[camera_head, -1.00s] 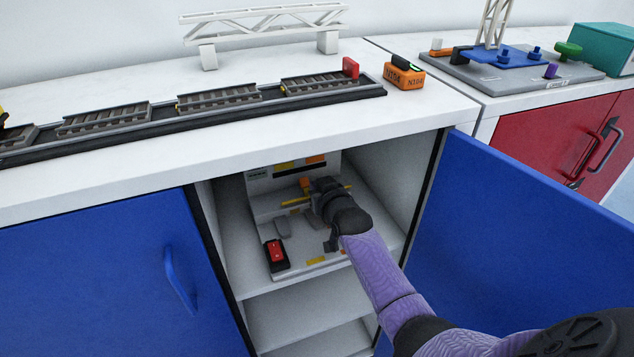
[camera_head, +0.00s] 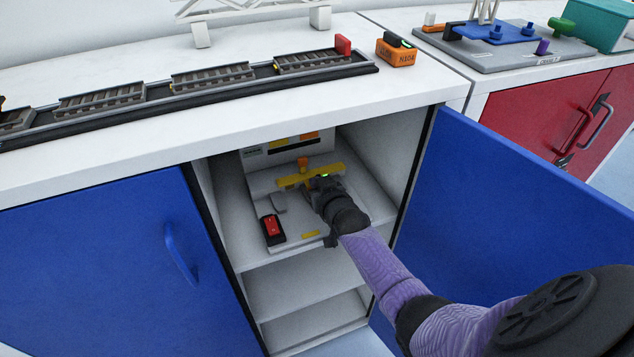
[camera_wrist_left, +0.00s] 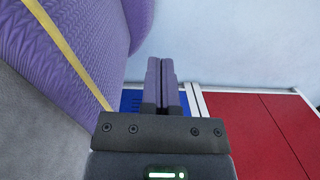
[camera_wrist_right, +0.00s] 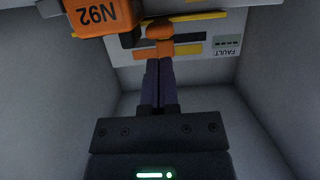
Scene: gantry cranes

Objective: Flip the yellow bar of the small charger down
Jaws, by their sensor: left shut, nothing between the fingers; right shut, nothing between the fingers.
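The small charger (camera_head: 258,182) is a pale unit on a shelf inside the open cabinet. Its yellow bar (camera_head: 293,181) runs crosswise in front of the back panel, with an orange knob (camera_head: 303,161) just behind it. My right gripper (camera_head: 322,179) is shut and empty, its tips close to the bar's right half; contact cannot be told. The right wrist view shows the shut tips (camera_wrist_right: 158,64) below the orange knob (camera_wrist_right: 158,30), and the bar (camera_wrist_right: 190,17) partly hidden. My left gripper (camera_wrist_left: 161,62) is shut and empty, away from the cabinet.
An orange block marked N92 (camera_wrist_right: 92,14) is near the right fingers. A red switch (camera_head: 272,228) sits at the charger's front left. The cabinet walls are close on both sides. The open blue door (camera_head: 520,210) stands right of my right arm.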

